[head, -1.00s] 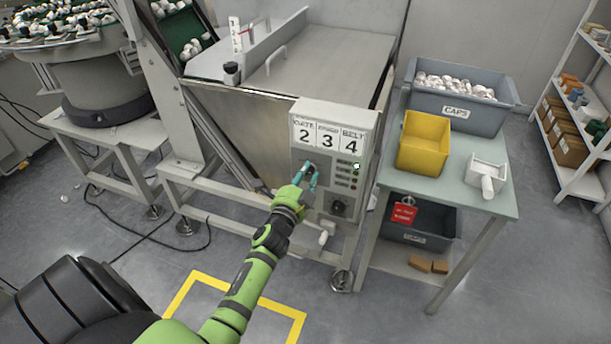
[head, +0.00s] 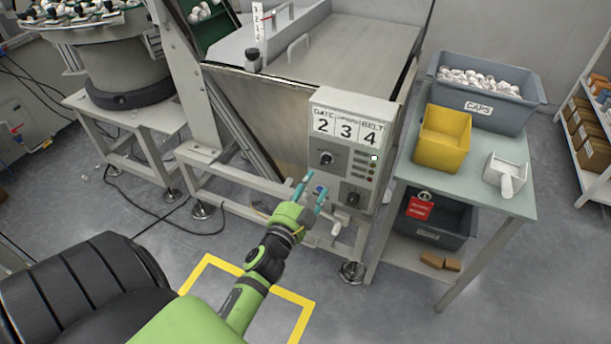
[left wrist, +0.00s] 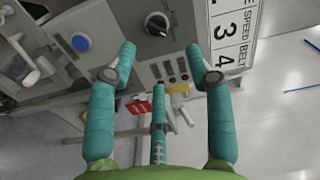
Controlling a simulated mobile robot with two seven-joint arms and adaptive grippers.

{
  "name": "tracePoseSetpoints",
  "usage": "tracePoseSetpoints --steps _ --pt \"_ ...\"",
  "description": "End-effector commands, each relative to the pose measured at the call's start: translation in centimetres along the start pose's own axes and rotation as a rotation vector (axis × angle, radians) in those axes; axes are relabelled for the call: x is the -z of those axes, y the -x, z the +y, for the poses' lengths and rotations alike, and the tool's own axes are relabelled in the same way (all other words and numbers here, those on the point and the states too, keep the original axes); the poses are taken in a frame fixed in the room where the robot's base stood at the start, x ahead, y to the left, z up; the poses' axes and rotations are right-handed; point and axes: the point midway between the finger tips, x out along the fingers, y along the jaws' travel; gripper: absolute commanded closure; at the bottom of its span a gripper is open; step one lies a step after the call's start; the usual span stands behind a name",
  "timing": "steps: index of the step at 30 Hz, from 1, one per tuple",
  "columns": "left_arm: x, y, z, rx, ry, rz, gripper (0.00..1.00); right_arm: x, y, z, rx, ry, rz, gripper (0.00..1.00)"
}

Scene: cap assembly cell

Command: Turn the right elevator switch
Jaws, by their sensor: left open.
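The grey control panel (head: 345,165) on the front of the hopper machine carries the labels 2, 3 and 4. An upper black rotary knob (head: 327,158) sits at its left, a lower black knob (head: 353,198) at its lower right, and a blue button (head: 320,190) low on it. My left gripper (head: 311,188) is open and empty, in front of the panel's lower left, below the upper knob and apart from it. In the left wrist view a black knob (left wrist: 157,24) shows ahead of the open fingers, and the blue button (left wrist: 81,42) shows left of them.
A column of small lights (head: 374,168) on the panel has a green one lit at top. A table (head: 470,195) at right holds a yellow bin (head: 443,138), a grey caps bin (head: 485,105) and a white scoop (head: 506,175). A red tag (head: 419,209) hangs below.

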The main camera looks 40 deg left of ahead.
Motion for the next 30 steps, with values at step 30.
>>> tracePoseSetpoints --steps 30 --pt "0.3 3.0 4.5 -0.102 0.095 -0.004 0.48 0.0 0.2 0.0 0.0 -0.001 0.0 0.6"
